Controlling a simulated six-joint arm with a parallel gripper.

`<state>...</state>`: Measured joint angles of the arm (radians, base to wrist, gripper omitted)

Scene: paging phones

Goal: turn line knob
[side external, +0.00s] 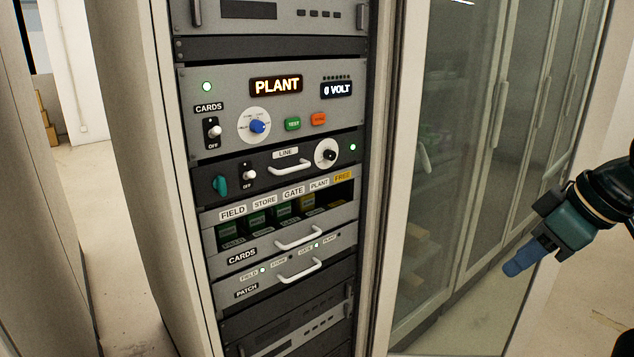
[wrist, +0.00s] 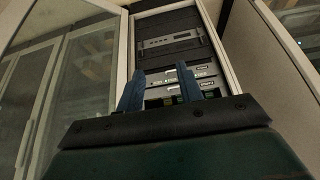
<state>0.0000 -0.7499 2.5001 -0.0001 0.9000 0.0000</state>
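The LINE drawer (side external: 287,154) is a dark panel in the rack, below the grey PLANT panel. At its right end is a round white dial with a black knob (side external: 326,153). At its left end is a teal knob (side external: 220,184), beside a small toggle switch (side external: 249,174) marked OFF. Which knob is the line knob is not labelled clearly. My gripper (side external: 514,267) is at the right of the side external view, well apart from the rack. In the wrist view its two blue fingers (wrist: 160,80) are apart with nothing between them.
The grey panel above carries a blue selector knob (side external: 257,127), a green button (side external: 293,124) and an orange button (side external: 318,119). Handles (side external: 298,238) stick out from the drawers below. An open glass door (side external: 455,170) stands between the rack and my gripper in the picture.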

